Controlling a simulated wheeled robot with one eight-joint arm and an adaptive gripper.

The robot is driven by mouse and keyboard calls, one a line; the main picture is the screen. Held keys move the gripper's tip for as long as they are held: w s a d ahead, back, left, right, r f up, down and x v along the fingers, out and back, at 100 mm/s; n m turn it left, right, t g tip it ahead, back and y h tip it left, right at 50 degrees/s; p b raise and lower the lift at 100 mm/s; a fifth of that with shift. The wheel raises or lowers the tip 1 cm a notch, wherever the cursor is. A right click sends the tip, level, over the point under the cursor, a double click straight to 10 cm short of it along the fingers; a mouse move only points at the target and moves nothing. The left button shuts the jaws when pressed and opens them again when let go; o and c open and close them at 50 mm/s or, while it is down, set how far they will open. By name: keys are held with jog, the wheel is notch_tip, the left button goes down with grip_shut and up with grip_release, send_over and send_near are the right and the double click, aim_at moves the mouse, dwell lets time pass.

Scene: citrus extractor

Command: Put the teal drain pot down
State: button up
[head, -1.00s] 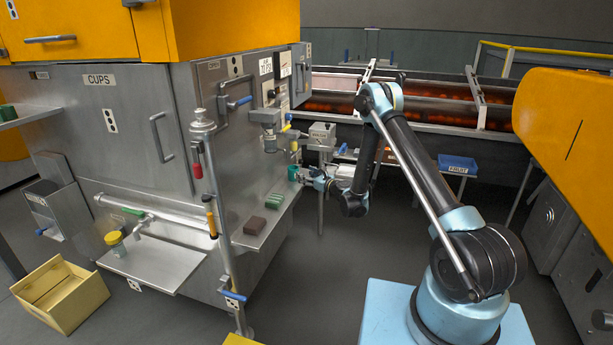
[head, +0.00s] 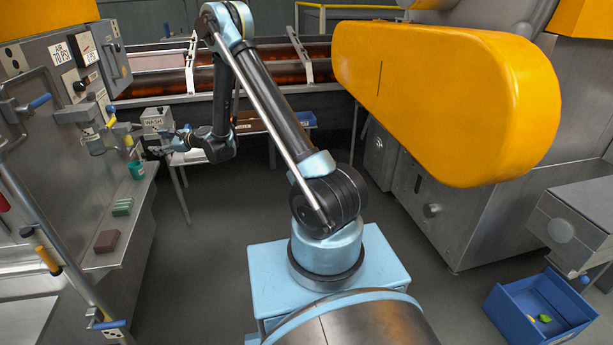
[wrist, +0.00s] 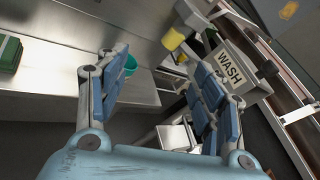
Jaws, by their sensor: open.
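The teal drain pot (head: 137,170) stands on the steel shelf at the left in the head view. In the wrist view the pot (wrist: 130,64) shows beyond the left finger, which partly hides it. My gripper (head: 155,148) is open and empty, a short way from the pot. In the wrist view the two blue-padded fingers of my gripper (wrist: 160,95) are spread wide, with nothing between them.
The steel shelf (head: 134,215) also holds green blocks (head: 122,206) and a brown block (head: 107,241). A WASH box (head: 157,121) stands close behind my gripper. A blue bin (head: 520,310) lies on the floor at the right. The floor between is open.

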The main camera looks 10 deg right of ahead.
jog(key=s+d+r+n+g+h, duration=0.15)
jog(key=s+d+r+n, duration=0.4)
jog(key=d+r, duration=0.55)
jog(key=s+d+r+n+h, duration=0.45)
jog(key=s+d, duration=0.55)
jog(key=d, duration=0.3)
jog(key=s+d+f+n+g+h, duration=0.1)
jog(key=s+d+f+n+h, duration=0.1)
jog(key=s+d, duration=0.7)
jog(key=s+d+f+n+g+h, duration=0.1)
jog(key=s+d+f+n+h, duration=0.2)
jog(key=s+d, duration=0.6)
jog(key=s+d+f+n+g+h, duration=0.2)
jog(key=s+d, duration=0.7)
jog(key=s, duration=0.7)
jog(key=shift+s+f+n+h, duration=0.15)
jog(key=shift+f+n+h, duration=0.3)
jog(key=shift+n, duration=0.55)
